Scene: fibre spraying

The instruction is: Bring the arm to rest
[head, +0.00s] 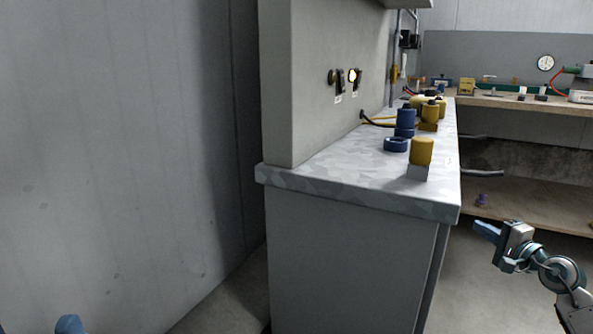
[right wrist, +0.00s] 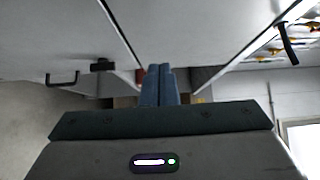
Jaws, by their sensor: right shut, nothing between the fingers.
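My right gripper (head: 487,232) is at the lower right of the head view, held over the floor in front of the counter's right side. Its blue fingers are together and empty. They also show closed side by side in the right wrist view (right wrist: 159,85), with nothing between them. At the bottom left edge of the head view, a small blue tip (head: 68,325) shows, which looks like part of my left gripper. The rest of it is cut off, so its opening cannot be judged.
A workbench (head: 550,105) with tools stands behind. A small purple item (head: 482,200) is on its lower shelf. A bare wall (head: 110,150) fills the left.

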